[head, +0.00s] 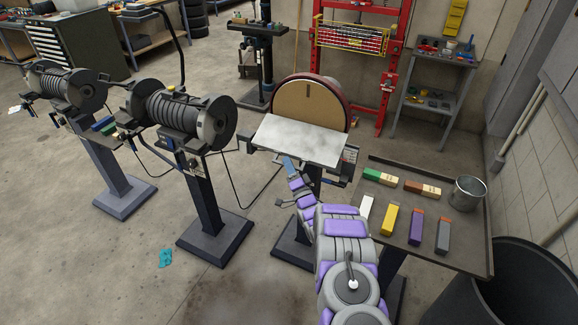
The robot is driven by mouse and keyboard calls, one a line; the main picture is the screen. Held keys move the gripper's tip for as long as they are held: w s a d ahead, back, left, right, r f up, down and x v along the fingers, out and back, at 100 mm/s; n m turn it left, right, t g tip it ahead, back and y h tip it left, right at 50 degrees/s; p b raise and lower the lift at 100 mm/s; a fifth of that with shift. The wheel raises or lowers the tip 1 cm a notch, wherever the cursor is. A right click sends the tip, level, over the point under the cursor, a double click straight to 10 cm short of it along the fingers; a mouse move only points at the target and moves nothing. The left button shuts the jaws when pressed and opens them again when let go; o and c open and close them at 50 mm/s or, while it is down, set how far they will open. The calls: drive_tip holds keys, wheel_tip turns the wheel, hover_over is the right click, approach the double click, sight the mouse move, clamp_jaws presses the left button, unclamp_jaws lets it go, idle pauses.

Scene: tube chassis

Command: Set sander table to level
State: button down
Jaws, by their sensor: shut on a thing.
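The disc sander (307,102) stands at centre on a pedestal, with a tan disc face in a dark red housing. Its pale grey sander table (300,139) sits in front of the disc. The table's surface looks sloped down toward me, though its exact angle is hard to judge. My purple and grey arm reaches up from the bottom of the picture. My gripper (290,165) is at the table's front edge, left of its middle, shut on a part of the sander table there. The fingertips are small and the gripped part is mostly hidden.
A side bench (460,258) at right holds several coloured blocks and a metal cup (467,192). A black bin (530,290) stands at lower right. Two grinders (182,115) (68,88) on pedestals stand at left. A teal rag (166,258) lies on otherwise open floor.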

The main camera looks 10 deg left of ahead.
drive_tip(key=r+m+h+p, duration=0.1)
drive_tip(key=r, duration=0.1)
drive_tip(key=s+r+m+g+p, duration=0.1)
drive_tip(key=r+m, duration=0.1)
drive_tip(key=r, duration=0.1)
drive_tip(key=r+m+g+h, duration=0.1)
drive_tip(key=r, duration=0.1)
drive_tip(key=shift+s+a+r+h+p, duration=0.2)
drive_tip(key=shift+s+r+h+p, duration=0.1)
drive_tip(key=shift+p, duration=0.1)
drive_tip(key=c, duration=1.1)
unclamp_jaws()
drive_tip(key=shift+w+f, duration=0.1)
drive_tip(key=shift+f, duration=0.05)
drive_tip(key=shift+c, duration=0.2)
